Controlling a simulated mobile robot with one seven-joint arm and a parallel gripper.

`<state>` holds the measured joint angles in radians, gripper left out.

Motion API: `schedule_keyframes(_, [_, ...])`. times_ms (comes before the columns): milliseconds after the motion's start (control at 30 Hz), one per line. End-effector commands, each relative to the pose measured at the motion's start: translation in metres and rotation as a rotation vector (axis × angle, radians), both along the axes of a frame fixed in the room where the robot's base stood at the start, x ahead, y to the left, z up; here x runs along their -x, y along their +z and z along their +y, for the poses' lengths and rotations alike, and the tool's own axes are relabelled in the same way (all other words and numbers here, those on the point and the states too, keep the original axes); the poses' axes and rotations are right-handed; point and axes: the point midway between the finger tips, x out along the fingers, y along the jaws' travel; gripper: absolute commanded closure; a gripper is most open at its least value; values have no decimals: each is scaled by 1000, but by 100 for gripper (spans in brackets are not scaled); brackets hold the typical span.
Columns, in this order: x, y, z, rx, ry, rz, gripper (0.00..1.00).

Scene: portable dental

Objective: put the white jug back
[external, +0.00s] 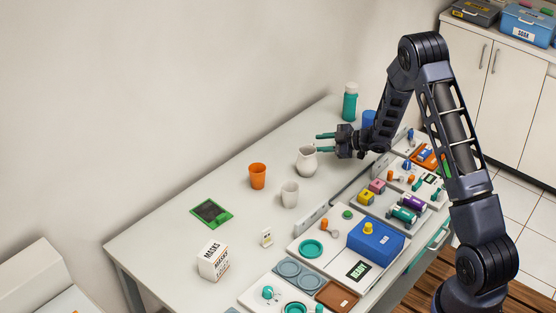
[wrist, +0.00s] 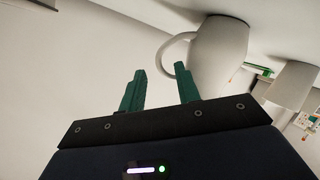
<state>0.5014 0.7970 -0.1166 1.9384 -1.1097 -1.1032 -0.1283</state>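I cannot tell whether a finger touches the jug.
A white cup (external: 290,194) and an orange cup (external: 258,176) stand close to the jug. A teal bottle (external: 349,104) and a blue container (external: 369,119) are behind my gripper. Loaded trays line the front edge. The table's left part is mostly clear around a green-framed tablet (external: 212,212).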

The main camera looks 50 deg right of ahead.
Motion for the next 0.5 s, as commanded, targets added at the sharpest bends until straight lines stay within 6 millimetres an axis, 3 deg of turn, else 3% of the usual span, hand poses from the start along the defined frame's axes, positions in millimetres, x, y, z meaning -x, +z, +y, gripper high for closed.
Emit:
schedule_keyframes(267, [13,15,-4,10,-14,3,67])
schedule_keyframes(367, [8,35,-1,32,-47,13,67])
schedule_keyframes(500, [4,76,8,69,-124,38,67])
